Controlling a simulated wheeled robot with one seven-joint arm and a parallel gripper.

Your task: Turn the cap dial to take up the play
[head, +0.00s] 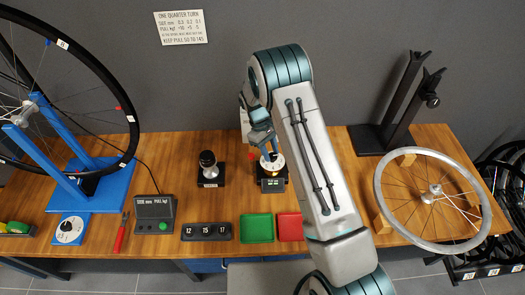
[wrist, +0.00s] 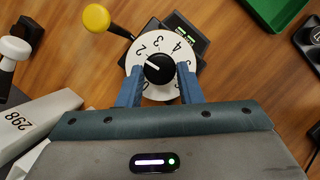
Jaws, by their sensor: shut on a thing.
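The cap dial is a white numbered disc with a black knob (wrist: 158,69) at its centre, topping a small dark unit (head: 272,185) on the bench. In the wrist view the knob's white mark points up and left, towards the lower numbers near the 2. My gripper (wrist: 160,68) reaches down over the dial, its two blue fingers shut on the knob from left and right. The fingers cover parts of the number ring. In the head view the white disc (head: 272,164) shows below my gripper (head: 266,148).
A yellow-ended lever (wrist: 96,18) sticks out beside the dial. A black-knobbed stand (head: 209,170) is left of the unit; green (head: 257,228) and red (head: 289,227) trays lie in front. A grey 298-marked block (wrist: 40,125) lies close to my gripper.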

